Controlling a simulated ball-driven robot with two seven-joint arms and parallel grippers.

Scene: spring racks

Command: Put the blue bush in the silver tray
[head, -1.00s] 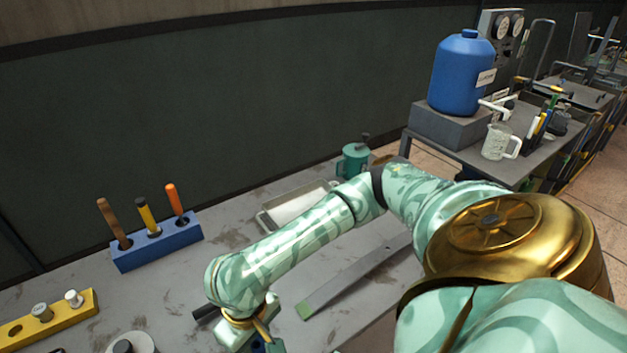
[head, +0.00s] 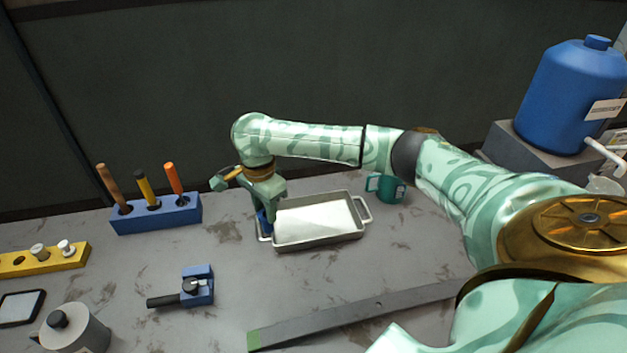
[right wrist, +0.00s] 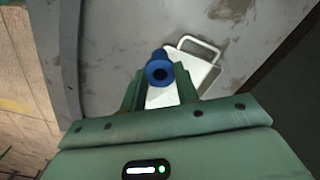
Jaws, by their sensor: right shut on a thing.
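My right gripper (head: 265,213) is at the left end of the silver tray (head: 335,237) and points down. It is shut on the blue bush (head: 262,222), a small blue flanged cylinder with a hole. In the right wrist view the blue bush (right wrist: 159,71) sits between the fingertips, with the tray (right wrist: 198,52) and its handle behind it. The bush appears over or just beside the tray's left edge; its exact height cannot be told. The tray is shallow, with a white bottom, and looks empty. My left gripper is out of view.
A blue rack (head: 157,217) with several upright handled tools stands left. A small blue clamp-like fixture (head: 197,287) lies in front. A teal mug (head: 388,189) stands behind the tray's right side. A long grey metal bar (head: 350,316) lies in front. A yellow rack (head: 45,260) is far left.

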